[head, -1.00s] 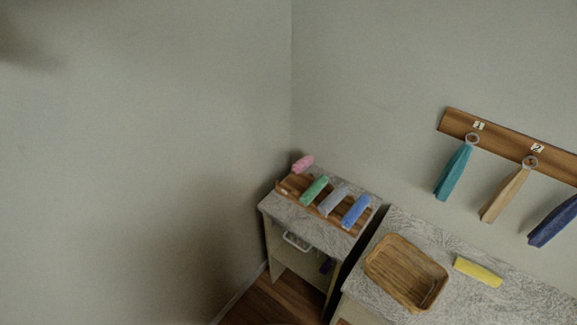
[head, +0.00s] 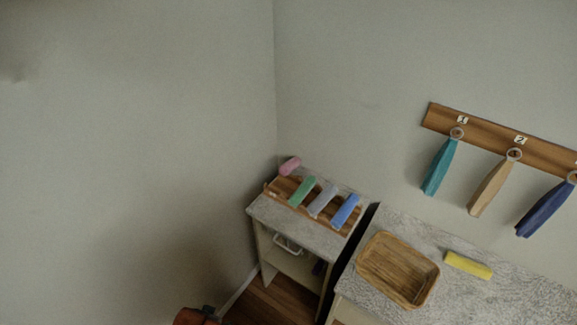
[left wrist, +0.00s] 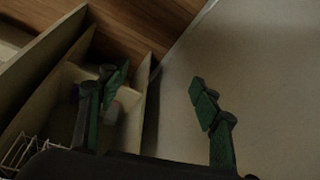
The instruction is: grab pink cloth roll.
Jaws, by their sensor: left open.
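The pink cloth roll (head: 290,166) lies at the back left end of the wooden rack (head: 336,226) on the small stone-topped shelf unit. Beside it on the rack are a green roll (head: 302,191), a grey roll (head: 323,201) and a blue roll (head: 346,210). My left gripper (left wrist: 160,85) is open and empty in the left wrist view, its green-padded fingers wide apart above the floor and shelf side. The pink roll is not in that view. Part of my left arm shows at the bottom of the head view. My right gripper is not in view.
A larger stone counter (head: 465,299) to the right holds a wooden basket (head: 364,275) and a yellow roll (head: 468,264). Several towels hang from a wooden wall rail (head: 489,131). Walls meet in a corner just behind the small unit (head: 263,209).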

